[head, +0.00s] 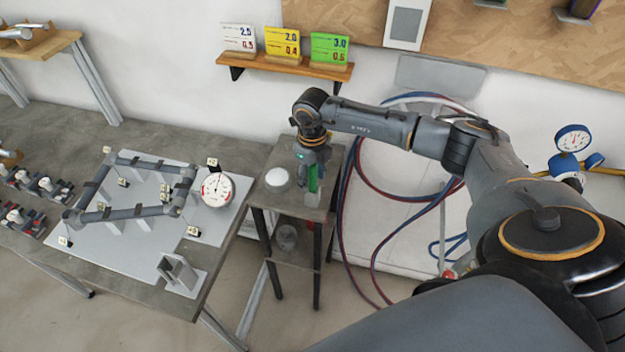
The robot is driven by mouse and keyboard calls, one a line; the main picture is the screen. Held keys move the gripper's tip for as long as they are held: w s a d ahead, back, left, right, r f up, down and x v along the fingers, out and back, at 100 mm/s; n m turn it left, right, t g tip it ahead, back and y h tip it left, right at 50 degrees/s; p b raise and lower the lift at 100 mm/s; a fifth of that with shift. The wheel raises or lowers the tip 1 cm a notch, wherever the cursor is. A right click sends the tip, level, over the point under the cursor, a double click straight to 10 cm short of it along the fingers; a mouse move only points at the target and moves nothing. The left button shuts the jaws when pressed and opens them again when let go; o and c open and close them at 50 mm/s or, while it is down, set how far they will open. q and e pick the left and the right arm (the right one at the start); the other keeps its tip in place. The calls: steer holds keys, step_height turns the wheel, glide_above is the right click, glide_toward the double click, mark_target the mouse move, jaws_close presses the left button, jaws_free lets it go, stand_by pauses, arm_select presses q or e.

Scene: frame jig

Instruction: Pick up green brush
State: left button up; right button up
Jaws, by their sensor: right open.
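The green brush (313,181) stands upright near the right side of the small side table (266,195). Only a narrow green part of it shows under my right gripper. My right gripper (312,163) points down from above, with its fingers at the top of the brush. The fingers are small in the picture, and I cannot tell whether they touch the brush. My left gripper is not in the head view.
A white round object (277,178) sits left of the brush on the side table. The workbench (150,282) at left holds a grey pipe frame (125,213) and a dial gauge (217,189). Red and blue hoses (372,180) hang close right of the side table.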

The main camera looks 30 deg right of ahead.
steer(key=c, duration=1)
steer(key=shift+r, duration=0.1)
jaws_close()
step_height(320, 180, up, 9)
steer(key=b, duration=0.3)
steer(key=shift+b, duration=0.3)
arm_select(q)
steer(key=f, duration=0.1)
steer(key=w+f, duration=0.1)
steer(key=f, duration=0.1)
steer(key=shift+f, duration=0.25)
arm_select(e)
steer(key=shift+r, duration=0.45)
